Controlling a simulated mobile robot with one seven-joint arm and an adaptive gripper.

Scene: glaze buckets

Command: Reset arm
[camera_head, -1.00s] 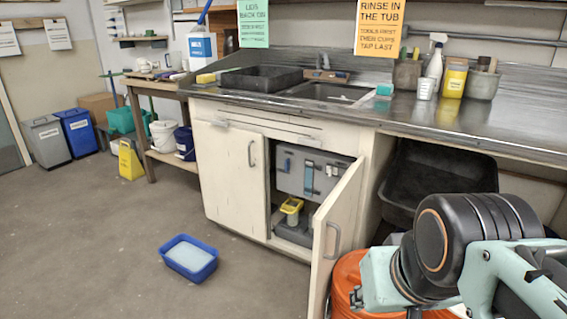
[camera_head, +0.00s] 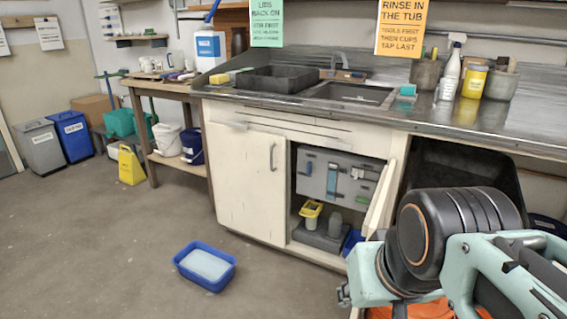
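My arm (camera_head: 450,235) shows at the lower right, with a black joint and pale green links, folded close to the camera. The gripper's fingers cannot be made out; a small grey part beside the arm's left edge is too unclear to name. The arm partly hides the open right cabinet door (camera_head: 380,205) and an orange bucket (camera_head: 425,308) at the bottom edge.
A blue tub (camera_head: 231,272) with pale contents sits on the floor ahead. The sink cabinet's left door (camera_head: 245,180) is shut. Inside its open half stand a yellow container (camera_head: 311,213) and grey items. A yellow floor sign (camera_head: 131,166) stands left.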

